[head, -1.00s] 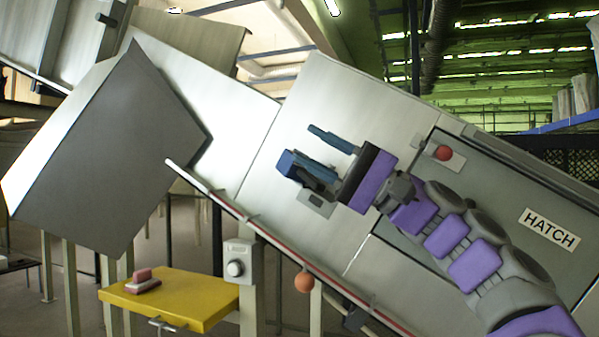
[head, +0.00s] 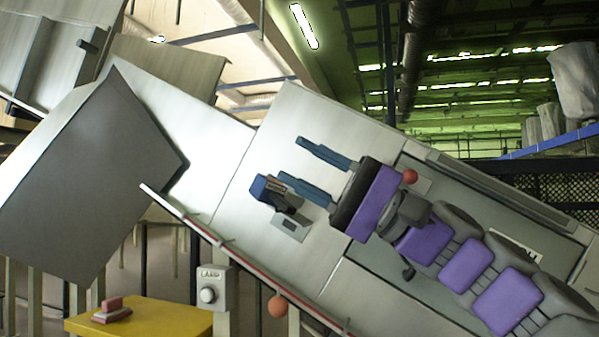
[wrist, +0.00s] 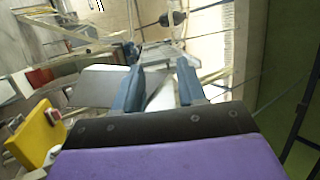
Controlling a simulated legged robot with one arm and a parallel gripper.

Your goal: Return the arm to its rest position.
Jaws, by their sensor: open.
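My gripper (head: 290,160) has two blue fingers and a dark palm with a purple cover. Its fingers are spread apart with nothing between them. In the head view they show in front of the silver sloped panel and point to the upper left. My arm, with purple pads, runs to the lower right. In the wrist view the gripper (wrist: 158,78) is open, with empty space between the fingers. A blue-topped latch or handle (head: 272,190) on a plate shows just beside the lower finger; I cannot tell whether they touch.
The large silver machine (head: 235,150) slopes down to the right, with a dark grey panel (head: 90,175) at left. A control box (head: 210,290) stands near a yellow table (head: 150,318) holding a pink-and-white block (head: 112,310).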

